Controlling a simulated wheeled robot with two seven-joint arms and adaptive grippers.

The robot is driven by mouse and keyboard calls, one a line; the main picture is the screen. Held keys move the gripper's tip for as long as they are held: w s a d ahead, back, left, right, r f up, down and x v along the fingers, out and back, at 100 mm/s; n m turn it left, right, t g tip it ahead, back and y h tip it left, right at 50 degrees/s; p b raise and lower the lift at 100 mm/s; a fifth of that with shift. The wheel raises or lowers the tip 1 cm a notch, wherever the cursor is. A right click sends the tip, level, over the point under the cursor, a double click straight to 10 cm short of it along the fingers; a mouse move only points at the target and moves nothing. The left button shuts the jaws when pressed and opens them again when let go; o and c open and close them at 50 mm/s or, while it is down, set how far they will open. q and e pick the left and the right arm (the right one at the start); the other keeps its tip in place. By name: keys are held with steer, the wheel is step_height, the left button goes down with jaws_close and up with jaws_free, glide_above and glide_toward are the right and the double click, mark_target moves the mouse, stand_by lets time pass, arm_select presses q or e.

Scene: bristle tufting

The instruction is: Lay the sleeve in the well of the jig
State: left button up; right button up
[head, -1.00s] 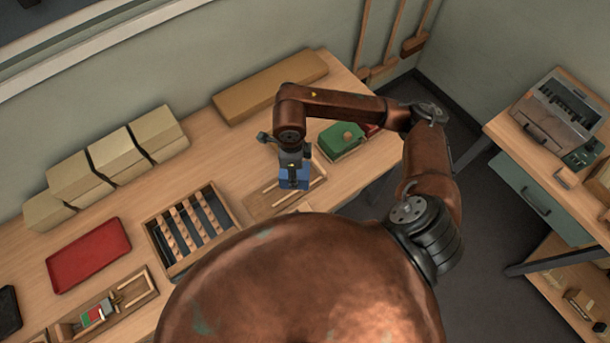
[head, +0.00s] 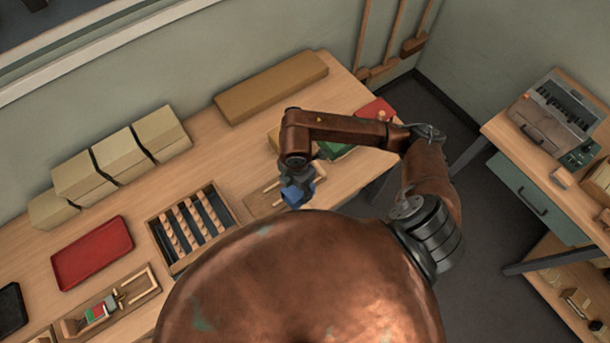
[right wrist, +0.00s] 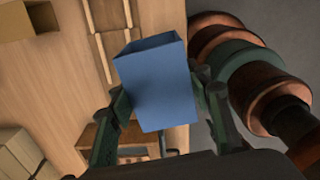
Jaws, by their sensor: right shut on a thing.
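The blue sleeve (head: 298,194), a box-like piece with an open end, is held in my right gripper (head: 294,178). In the right wrist view the sleeve (right wrist: 157,85) sits between the two fingers, tilted, with its open end at the top. A wooden board with thin rails (head: 258,203), which looks like the jig, lies on the bench beside and partly behind the gripper. Its rails also show at the top of the right wrist view (right wrist: 98,45). The sleeve is apart from the rails in that view; its height over the board is hard to tell. My left gripper is out of view.
A slotted wooden rack (head: 163,244) stands left of the board. A red tray (head: 92,252) and a second wooden fixture with small coloured parts (head: 142,296) lie further left. Green (head: 335,151) and red (head: 375,108) items stand behind my right arm. Cartons (head: 122,158) line the wall.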

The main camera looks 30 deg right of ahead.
steer(key=shift+f+m, duration=0.1)
steer(key=shift+m, duration=0.7)
steer(key=w+d+f, duration=0.3)
steer(key=w+d+f+p, duration=0.1)
steer(key=w+d+f, duration=0.2)
steer(key=w, duration=0.1)
steer(key=w+d+f, duration=0.3)
steer(key=f, duration=0.1)
steer(key=shift+w+p, duration=0.2)
steer(key=shift+p, duration=0.1)
step_height(320, 180, down, 3)
steer(key=shift+r+p, duration=0.1)
steer(key=shift+p, duration=0.25)
